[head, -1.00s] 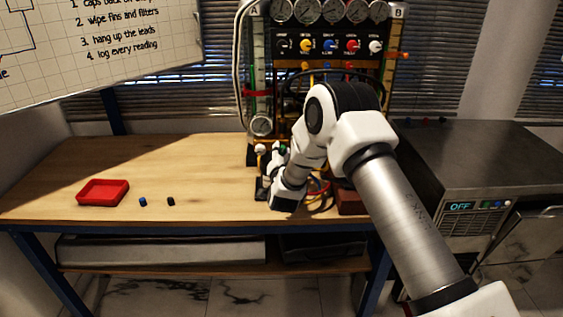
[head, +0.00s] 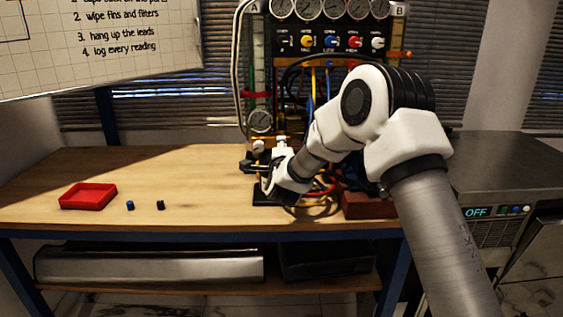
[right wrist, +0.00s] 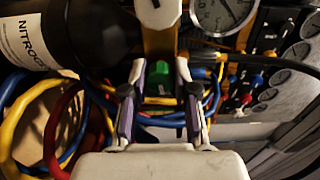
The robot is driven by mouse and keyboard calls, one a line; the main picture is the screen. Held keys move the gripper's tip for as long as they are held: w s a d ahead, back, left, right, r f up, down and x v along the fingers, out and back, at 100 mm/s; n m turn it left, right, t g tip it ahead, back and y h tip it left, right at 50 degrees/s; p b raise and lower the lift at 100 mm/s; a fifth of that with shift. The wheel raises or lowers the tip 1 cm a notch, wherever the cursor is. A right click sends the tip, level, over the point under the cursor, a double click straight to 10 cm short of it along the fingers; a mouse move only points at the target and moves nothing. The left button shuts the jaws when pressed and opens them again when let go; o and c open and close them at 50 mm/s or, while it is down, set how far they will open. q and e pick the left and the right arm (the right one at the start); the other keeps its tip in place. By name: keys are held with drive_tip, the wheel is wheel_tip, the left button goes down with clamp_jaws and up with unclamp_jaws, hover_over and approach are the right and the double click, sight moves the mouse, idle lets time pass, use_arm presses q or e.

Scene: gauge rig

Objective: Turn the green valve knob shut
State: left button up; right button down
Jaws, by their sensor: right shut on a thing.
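The green valve knob (right wrist: 158,72) shows in the right wrist view, between the fingertips of my right gripper (right wrist: 159,80). The gripper is shut on it, with one finger on each side. In the head view my right gripper (head: 257,167) is low at the front of the gauge rig (head: 330,42), and the green knob is hidden there. My left gripper is not in view.
A black nitrogen cylinder (right wrist: 75,30) and blue, yellow and red hoses (right wrist: 50,120) crowd close to the gripper. A red tray (head: 88,197), a blue cap (head: 130,205) and a black cap (head: 160,205) lie on the bench's left, with free wood around.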

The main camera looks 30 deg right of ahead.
drive_tip(key=shift+m+b, duration=1)
drive_tip(key=shift+b, duration=0.15)
drive_tip(key=c, duration=0.9)
unclamp_jaws()
drive_tip(key=v, duration=1.2)
drive_tip(key=shift+s+d, duration=0.1)
